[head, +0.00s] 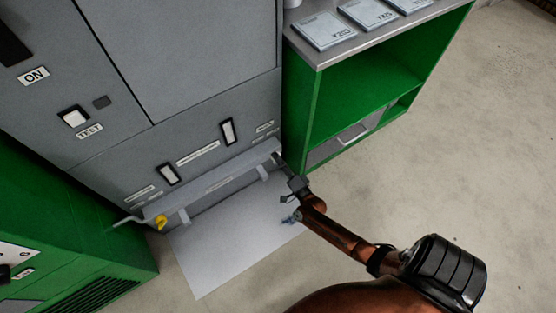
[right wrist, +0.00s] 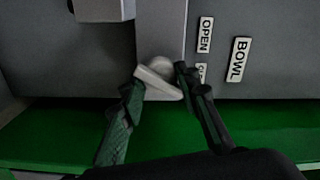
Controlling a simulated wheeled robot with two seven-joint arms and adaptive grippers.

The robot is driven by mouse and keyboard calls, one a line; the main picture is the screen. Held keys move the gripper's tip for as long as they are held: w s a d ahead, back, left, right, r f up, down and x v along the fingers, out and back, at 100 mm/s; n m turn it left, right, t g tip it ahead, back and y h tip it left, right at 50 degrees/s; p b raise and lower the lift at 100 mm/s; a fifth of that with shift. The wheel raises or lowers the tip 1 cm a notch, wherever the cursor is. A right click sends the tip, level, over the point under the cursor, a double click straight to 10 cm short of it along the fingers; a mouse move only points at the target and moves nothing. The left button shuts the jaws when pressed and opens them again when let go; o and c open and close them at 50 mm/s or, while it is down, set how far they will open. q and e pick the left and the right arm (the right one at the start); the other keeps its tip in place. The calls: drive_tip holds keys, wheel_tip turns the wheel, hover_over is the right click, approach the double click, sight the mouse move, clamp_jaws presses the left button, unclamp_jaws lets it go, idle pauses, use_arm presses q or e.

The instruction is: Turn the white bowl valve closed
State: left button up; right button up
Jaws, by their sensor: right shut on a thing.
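The white bowl valve handle (right wrist: 160,84) shows in the right wrist view as a pale, slightly tilted bar with a rounded hub, on a grey panel. The BOWL label (right wrist: 239,60) and OPEN label (right wrist: 205,35) are to its right; a lower label is partly covered by my finger. My right gripper (right wrist: 160,80) is shut on the handle, one finger at each side. In the head view my right gripper (head: 283,168) is at the right end of the low grey ledge, and the valve cannot be made out there. My left gripper is not in view.
A grey cabinet (head: 190,50) with switches stands above the ledge (head: 215,182). A green shelf unit (head: 380,85) is to the right and a green cabinet (head: 60,220) to the left. A yellow part (head: 160,222) sits under the ledge's left end. Open floor (head: 480,150) lies right.

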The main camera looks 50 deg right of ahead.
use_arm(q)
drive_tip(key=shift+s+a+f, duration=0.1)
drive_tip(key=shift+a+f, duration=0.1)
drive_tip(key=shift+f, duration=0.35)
use_arm(e)
drive_tip(key=m, duration=0.3)
drive_tip(key=shift+f, duration=0.1)
drive_tip(key=o, duration=1.2)
drive_tip(key=shift+c, duration=0.2)
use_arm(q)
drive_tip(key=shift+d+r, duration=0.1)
use_arm(e)
drive_tip(key=v, duration=1.2)
